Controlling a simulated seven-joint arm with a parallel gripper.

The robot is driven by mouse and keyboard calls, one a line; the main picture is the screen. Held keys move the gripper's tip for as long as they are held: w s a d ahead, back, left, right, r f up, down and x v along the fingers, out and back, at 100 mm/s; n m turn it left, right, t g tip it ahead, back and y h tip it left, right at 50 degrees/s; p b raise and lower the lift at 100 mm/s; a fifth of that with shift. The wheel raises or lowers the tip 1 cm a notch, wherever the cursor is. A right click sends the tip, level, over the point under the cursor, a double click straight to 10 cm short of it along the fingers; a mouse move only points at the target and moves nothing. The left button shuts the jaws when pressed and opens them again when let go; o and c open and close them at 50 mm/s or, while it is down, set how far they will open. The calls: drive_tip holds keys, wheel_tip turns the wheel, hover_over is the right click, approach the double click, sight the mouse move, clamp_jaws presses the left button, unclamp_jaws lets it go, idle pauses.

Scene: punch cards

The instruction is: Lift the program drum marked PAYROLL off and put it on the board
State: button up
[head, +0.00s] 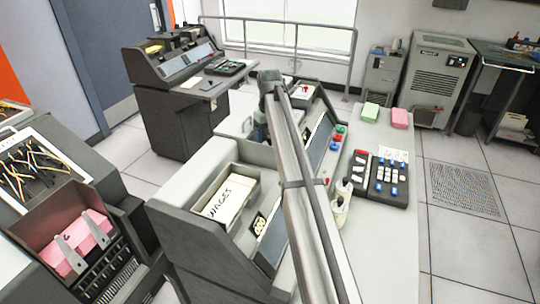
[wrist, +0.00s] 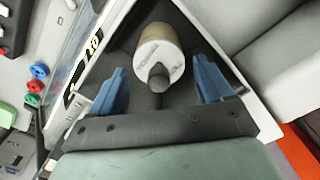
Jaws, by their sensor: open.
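A drum (wrist: 162,48) shows in the wrist view, with a pale round end, a tan side and a dark knob at its near end. Faint writing on its end is too small to read, so I cannot tell whether it says PAYROLL. It sits in a dark recess of a grey machine. My gripper (wrist: 162,88) is open, its blue fingers spread on either side of the knob, with no visible contact. In the head view my arm hides the gripper and the drum. I cannot tell which thing is the board.
A card box marked WAGES (head: 230,196) sits in the near machine. Coloured knobs (wrist: 38,85) lie left of my gripper.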

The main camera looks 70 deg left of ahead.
sight(270, 144)
drive_tip(key=shift+f, duration=1.6)
drive_tip(key=shift+c, duration=0.3)
drive_tip(key=c, duration=1)
drive_tip(key=shift+r, duration=0.15)
drive_tip(key=shift+r, duration=12.15)
